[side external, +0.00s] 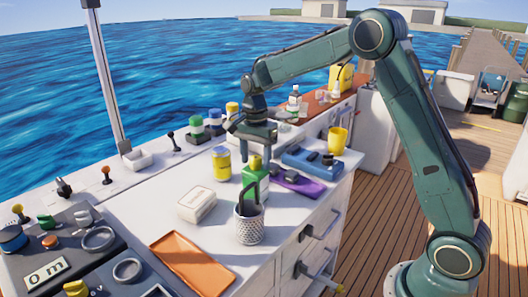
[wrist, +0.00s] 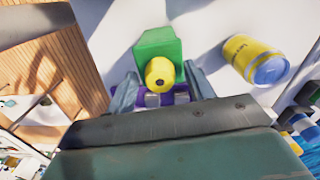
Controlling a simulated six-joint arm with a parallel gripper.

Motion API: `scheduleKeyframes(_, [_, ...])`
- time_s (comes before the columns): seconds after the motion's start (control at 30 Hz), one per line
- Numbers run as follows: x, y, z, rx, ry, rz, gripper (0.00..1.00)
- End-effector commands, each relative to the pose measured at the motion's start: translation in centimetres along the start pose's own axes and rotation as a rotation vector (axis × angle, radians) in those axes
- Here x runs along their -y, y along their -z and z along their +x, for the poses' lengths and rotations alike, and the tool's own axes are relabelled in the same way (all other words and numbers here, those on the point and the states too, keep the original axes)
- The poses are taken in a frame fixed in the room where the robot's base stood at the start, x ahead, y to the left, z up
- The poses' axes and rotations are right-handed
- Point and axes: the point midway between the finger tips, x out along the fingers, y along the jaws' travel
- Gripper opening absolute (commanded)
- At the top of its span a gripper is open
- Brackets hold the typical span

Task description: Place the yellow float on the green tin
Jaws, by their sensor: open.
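The green tin (side external: 256,184) stands upright on the white counter. The yellow float (side external: 256,162) sits on top of it, apparently upright and touching. My gripper (side external: 259,151) is just above the float, pointing down. In the wrist view my gripper's (wrist: 162,90) fingers are apart, one on each side of the float. Whether either finger touches it I cannot tell. The far side of the tin is hidden.
A yellow can (side external: 222,164) stands left of the tin. A mesh cup (side external: 249,226) with dark handles stands close in front. A white block (side external: 197,204), purple tray (side external: 298,184), blue case (side external: 312,163) and yellow mug (side external: 337,140) are nearby. An orange tray (side external: 193,262) lies near the front edge.

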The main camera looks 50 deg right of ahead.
Motion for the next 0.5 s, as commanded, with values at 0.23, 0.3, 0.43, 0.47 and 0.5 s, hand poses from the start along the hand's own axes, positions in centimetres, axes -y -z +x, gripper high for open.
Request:
scheduleKeyframes(0.23, [0.0,0.0,-0.6,-0.001,0.002,0.0,0.53])
scheduleKeyframes(0.3, [0.1,0.0,-1.1,-0.001,0.002,0.0,0.53])
scheduleKeyframes(0.43, [0.1,0.0,-2.5,-0.001,0.003,0.0,0.53])
scheduleKeyframes(0.47, [0.1,0.0,-2.9,-0.001,0.003,0.0,0.53])
scheduleKeyframes(0.5, [0.1,0.0,-3.5,-0.001,0.005,0.0,0.53])
